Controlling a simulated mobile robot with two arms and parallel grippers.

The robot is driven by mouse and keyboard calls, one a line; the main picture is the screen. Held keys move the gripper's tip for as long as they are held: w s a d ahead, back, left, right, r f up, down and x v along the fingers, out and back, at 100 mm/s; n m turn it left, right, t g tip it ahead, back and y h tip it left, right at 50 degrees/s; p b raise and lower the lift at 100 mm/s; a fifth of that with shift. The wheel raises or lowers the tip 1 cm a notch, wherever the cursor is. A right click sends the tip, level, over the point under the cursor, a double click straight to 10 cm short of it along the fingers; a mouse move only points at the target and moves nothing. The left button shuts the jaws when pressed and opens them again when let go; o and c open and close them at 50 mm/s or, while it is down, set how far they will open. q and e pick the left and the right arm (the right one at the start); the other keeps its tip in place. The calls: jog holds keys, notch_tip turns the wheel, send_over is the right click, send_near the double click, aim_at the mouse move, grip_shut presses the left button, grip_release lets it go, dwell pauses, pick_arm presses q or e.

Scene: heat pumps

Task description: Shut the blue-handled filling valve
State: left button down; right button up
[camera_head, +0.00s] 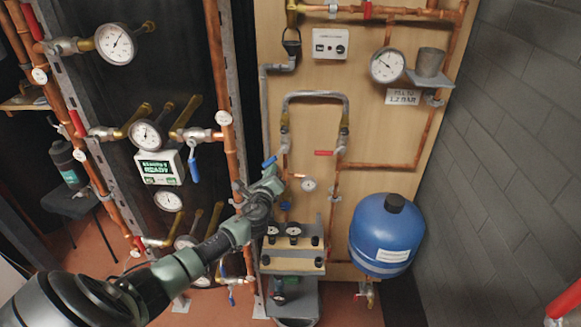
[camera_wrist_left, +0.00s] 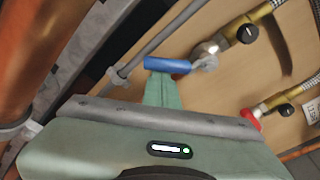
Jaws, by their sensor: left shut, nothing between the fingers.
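The blue handle (camera_head: 269,161) of the filling valve sits below the left end of the grey looped hose (camera_head: 315,96) on the wooden panel. In the left wrist view the handle (camera_wrist_left: 167,65) lies nearly level and points left from its silver valve body (camera_wrist_left: 207,54). My left gripper (camera_head: 273,178) is shut and empty, just below the handle. In the wrist view its closed fingers (camera_wrist_left: 161,90) reach up to the handle's lower edge; I cannot tell whether they touch it. My right gripper is not in view.
A blue tank (camera_head: 383,235) hangs lower right. A copper pipe (camera_head: 228,140) runs left of my gripper, with another blue handle (camera_head: 193,165) beyond it. A shelf with gauges (camera_head: 293,262) is below.

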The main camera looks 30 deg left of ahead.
pick_arm(q)
jog(key=shift+s+a+r+p, duration=0.15)
jog(key=shift+a+r+p, duration=0.15)
jog(key=shift+a+r, duration=0.2)
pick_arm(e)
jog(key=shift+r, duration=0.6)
